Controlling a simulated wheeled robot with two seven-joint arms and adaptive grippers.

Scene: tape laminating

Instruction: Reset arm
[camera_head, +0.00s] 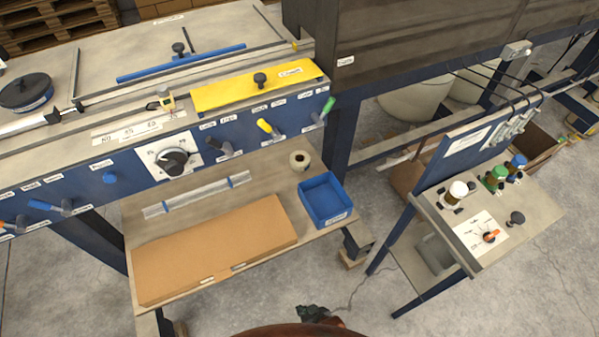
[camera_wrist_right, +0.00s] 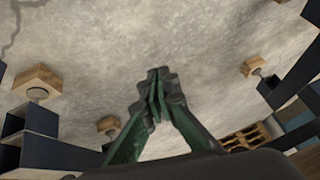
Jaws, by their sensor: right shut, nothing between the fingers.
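My right gripper (camera_wrist_right: 157,90) is shut and empty in the right wrist view, its green and black fingers meeting over bare concrete floor. In the head view a small dark part of the right gripper (camera_head: 318,315) shows at the bottom edge, in front of the lower shelf and apart from everything. My left gripper is not in view.
A blue machine panel (camera_head: 130,170) with knobs and levers stands at the left. Below it a shelf (camera_head: 270,170) holds a cardboard sheet (camera_head: 215,245) and a blue bin (camera_head: 325,200). A control stand (camera_head: 540,205) is at the right. Floor (camera_head: 480,295) between is clear.

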